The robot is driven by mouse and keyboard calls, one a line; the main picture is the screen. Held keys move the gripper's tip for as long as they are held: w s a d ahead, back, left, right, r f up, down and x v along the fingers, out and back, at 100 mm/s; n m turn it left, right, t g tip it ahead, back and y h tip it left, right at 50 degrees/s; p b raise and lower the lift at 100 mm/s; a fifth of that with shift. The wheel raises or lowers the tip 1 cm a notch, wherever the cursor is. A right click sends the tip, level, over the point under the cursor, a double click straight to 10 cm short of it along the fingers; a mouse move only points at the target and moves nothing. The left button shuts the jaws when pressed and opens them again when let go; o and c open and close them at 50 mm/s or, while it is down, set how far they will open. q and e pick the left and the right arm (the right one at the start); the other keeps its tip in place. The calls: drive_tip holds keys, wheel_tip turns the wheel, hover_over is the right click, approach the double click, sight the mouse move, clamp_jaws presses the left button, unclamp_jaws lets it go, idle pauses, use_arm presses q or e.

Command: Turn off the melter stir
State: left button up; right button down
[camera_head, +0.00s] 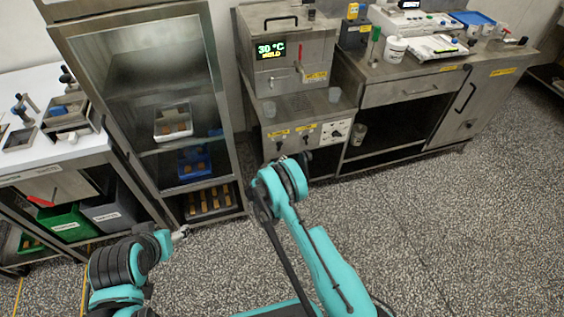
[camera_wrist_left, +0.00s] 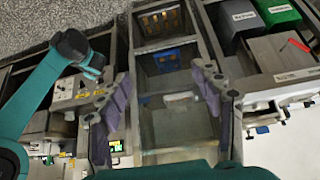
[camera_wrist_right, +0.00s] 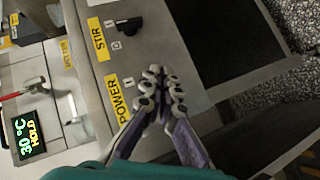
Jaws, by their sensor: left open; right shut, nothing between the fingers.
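The melter (camera_head: 290,55) is a steel box with a lit display reading 30 °C HOLD; the display also shows in the right wrist view (camera_wrist_right: 30,132). Its front panel has a yellow STIR label (camera_wrist_right: 98,39) beside a small dark switch (camera_wrist_right: 129,27), and a yellow POWER label (camera_wrist_right: 115,97). I cannot tell the stir switch's position. My right gripper (camera_wrist_right: 161,74) is shut and empty in front of the panel, its tips nearer POWER than STIR; they partly hide the POWER controls. Contact is not clear. My left gripper (camera_wrist_left: 160,88) is open and empty, facing the glass-door cabinet (camera_head: 215,70).
A dial plate (camera_head: 336,132) sits right of the two labels. A steel bench (camera_head: 400,75) with a scale (camera_head: 436,47) and white tub (camera_head: 395,50) stands on the right. A white table (camera_head: 75,150) with bins below is on the left. The speckled floor in front is clear.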

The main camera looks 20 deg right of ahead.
use_arm(q)
drive_tip(key=shift+w+d, duration=0.1)
drive_tip(key=shift+w, duration=0.05)
use_arm(e)
drive_tip(key=shift+w+f, duration=0.1)
use_arm(q)
drive_tip(key=c, duration=1.5)
clamp_jaws()
use_arm(e)
drive_tip(key=s+d+r+m+g+y, duration=0.1)
drive_tip(key=s+r+m+g+y, duration=0.2)
drive_tip(key=r, duration=1.8)
drive_tip(key=s+r+y, duration=0.2)
drive_tip(key=s+r, duration=0.8)
drive_tip(key=s, duration=0.4)
drive_tip(key=s+a+m+y, duration=0.1)
drive_tip(key=s+a, duration=0.1)
drive_tip(key=s, duration=0.9)
drive_tip(key=s+a+r+m+y, duration=0.1)
drive_tip(key=s+a+y, duration=0.1)
drive_tip(key=s, duration=1)
drive_tip(key=shift+m+g+y, duration=0.3)
drive_tip(key=shift+m, duration=0.1)
